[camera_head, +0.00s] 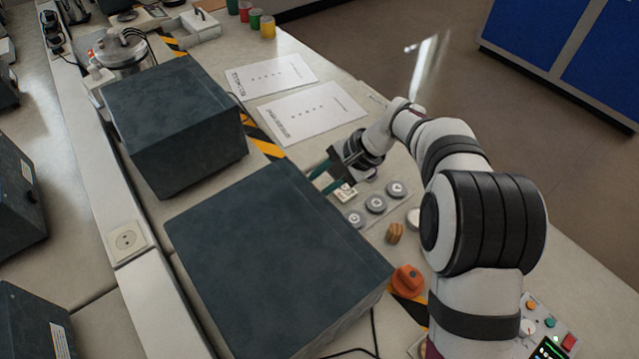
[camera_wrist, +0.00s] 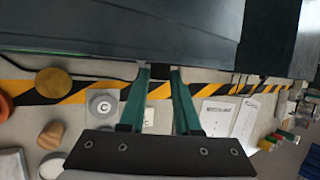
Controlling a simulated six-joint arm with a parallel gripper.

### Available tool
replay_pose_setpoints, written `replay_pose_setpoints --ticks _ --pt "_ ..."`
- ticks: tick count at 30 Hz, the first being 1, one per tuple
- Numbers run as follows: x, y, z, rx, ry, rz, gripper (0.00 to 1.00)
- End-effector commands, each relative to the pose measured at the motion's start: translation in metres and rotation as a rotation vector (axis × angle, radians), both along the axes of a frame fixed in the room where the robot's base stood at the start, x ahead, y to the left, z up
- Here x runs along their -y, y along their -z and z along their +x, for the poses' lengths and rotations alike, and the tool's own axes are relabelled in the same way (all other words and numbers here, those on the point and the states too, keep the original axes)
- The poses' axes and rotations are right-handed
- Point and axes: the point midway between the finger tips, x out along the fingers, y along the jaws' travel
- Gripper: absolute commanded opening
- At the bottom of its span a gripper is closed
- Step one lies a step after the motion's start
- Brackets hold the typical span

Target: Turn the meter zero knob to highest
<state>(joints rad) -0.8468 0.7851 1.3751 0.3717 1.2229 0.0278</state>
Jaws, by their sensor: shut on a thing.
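My gripper (camera_head: 322,178) reaches to the front face of the nearer dark grey instrument box (camera_head: 270,260), at its far end. In the wrist view its two green fingers (camera_wrist: 160,72) point at the box's lower front edge (camera_wrist: 110,45). They are shut on a small dark thing there, which fits the meter zero knob; it is mostly hidden between the fingertips. The knob's pointer and any scale cannot be read in either view.
A second dark box (camera_head: 175,120) stands beyond. Paper sheets (camera_head: 310,110) lie flat past my gripper.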

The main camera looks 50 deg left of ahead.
Motion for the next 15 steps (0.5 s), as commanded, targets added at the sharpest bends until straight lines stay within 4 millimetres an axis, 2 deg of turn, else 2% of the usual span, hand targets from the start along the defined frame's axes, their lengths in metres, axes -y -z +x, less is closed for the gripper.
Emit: replay_pose_setpoints --ticks 15 --pt "-0.0089 -0.0018 0.0011 0.003 0.003 -0.378 0.0"
